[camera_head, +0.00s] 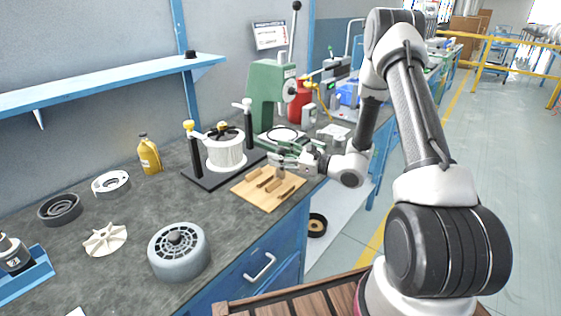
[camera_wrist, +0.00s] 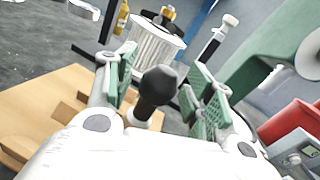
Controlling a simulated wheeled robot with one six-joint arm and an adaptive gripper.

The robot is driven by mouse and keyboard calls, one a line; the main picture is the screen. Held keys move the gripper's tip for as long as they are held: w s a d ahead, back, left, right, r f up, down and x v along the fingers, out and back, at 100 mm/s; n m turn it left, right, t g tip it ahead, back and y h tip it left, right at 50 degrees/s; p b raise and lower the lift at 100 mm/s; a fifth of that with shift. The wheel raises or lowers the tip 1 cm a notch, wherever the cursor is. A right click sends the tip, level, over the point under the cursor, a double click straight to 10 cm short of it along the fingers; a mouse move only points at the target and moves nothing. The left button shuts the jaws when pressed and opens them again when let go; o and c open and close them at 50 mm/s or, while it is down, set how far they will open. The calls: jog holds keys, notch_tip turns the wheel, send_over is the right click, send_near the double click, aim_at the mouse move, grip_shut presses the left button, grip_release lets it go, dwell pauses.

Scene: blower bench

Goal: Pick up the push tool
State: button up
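The push tool (camera_wrist: 157,88), as far as I can tell, is the piece with a dark rounded knob and a pale collar in the wrist view. It stands between the green-padded fingers of my gripper (camera_wrist: 165,90), with a gap visible on its right side. My gripper looks open around it; contact on the left side is unclear. In the head view my gripper (camera_head: 281,162) is just above the far right part of the wooden board (camera_head: 262,203), and the tool there is too small to make out. The tool's lower end is hidden.
A black-based fixture with a white ribbed cylinder (camera_head: 225,155) stands behind the board. A green press (camera_head: 268,90) is beyond my gripper. A grey motor housing (camera_head: 179,252), white impeller (camera_head: 105,239) and yellow bottle (camera_head: 149,155) stand to the left. The bench's front edge is close to the board.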

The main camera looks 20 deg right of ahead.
jog(key=c, duration=0.9)
jog(key=shift+c, duration=0.2)
